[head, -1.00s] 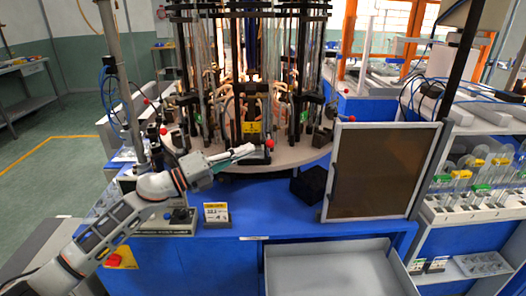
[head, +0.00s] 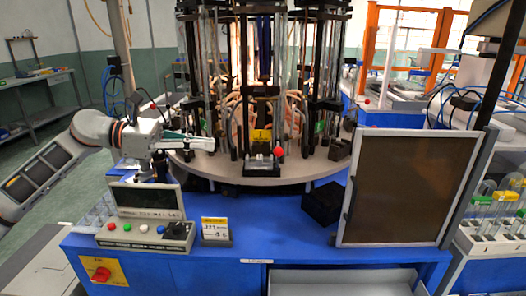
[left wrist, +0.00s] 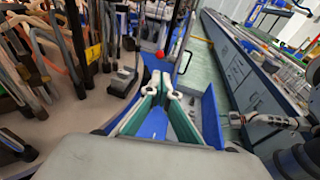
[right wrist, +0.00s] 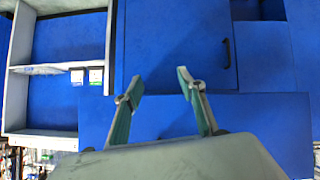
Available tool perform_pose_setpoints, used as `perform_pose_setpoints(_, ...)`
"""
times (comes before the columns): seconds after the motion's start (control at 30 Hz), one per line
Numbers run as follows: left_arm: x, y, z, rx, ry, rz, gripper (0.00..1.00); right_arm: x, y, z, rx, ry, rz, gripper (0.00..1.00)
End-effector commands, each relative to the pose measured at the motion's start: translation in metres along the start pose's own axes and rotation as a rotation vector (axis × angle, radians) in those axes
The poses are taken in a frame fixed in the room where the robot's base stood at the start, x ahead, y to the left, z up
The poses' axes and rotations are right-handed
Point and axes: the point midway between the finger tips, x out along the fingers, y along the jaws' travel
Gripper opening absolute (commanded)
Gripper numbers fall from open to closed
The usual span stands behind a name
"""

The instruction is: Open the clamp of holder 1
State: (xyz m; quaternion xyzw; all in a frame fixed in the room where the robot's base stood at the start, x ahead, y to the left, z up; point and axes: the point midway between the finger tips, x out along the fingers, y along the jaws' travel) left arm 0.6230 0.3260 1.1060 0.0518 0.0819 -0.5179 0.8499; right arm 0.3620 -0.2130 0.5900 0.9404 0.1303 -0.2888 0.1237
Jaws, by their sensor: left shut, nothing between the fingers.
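Holder 1 (head: 262,160), with a yellow label marked 1 (head: 261,136), stands at the front rim of the round table. Its clamp lever ends in a red ball (head: 278,151) at its right side; whether the clamp is open is too small to tell. My left gripper (head: 212,144) is shut and empty, left of holder 1 and apart from it. In the left wrist view its fingers (left wrist: 168,88) meet at the tips. My right gripper (right wrist: 158,90) shows only in the right wrist view, open and empty, before blue cabinet fronts.
The round table (head: 210,167) carries tall glass tubes and rods. A control box with coloured buttons (head: 144,231), a small sign (head: 215,229), a black box (head: 322,203) and a framed dark panel (head: 408,187) are on the blue bench. Blue bench top in front of the holder is clear.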

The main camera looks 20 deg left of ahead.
Motion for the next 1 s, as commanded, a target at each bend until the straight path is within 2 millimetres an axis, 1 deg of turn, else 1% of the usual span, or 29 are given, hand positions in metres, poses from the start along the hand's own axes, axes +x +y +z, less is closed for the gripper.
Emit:
perform_pose_setpoints(0.17, 0.005, 0.000, 0.001, -0.001, -0.002, -0.001, 0.00, -0.001, -0.001, 0.002, 0.001, -0.004, -0.003, 0.40)
perform_pose_setpoints(0.27, 0.016, 0.000, 0.002, -0.001, -0.004, -0.001, 0.00, -0.002, -0.001, 0.000, 0.002, -0.003, -0.003, 0.40)
perform_pose_setpoints(0.37, 0.033, -0.001, 0.003, -0.001, -0.005, -0.003, 0.00, -0.003, -0.001, -0.003, 0.004, 0.000, -0.004, 0.40)
perform_pose_setpoints(0.53, 0.067, -0.001, 0.003, -0.001, -0.005, -0.003, 0.00, -0.005, -0.002, -0.006, 0.008, 0.002, -0.007, 0.40)
perform_pose_setpoints(0.7, 0.100, -0.001, 0.003, -0.002, -0.004, -0.002, 0.00, -0.007, -0.004, -0.003, 0.012, -0.006, -0.011, 0.40)
perform_pose_setpoints(0.8, 0.116, -0.001, 0.002, -0.001, -0.004, -0.002, 0.00, -0.009, -0.006, -0.002, 0.015, -0.010, -0.014, 0.40)
perform_pose_setpoints(1.0, 0.136, 0.000, 0.001, -0.003, -0.003, 0.000, 0.00, -0.011, -0.007, -0.003, 0.018, -0.009, -0.016, 0.40)
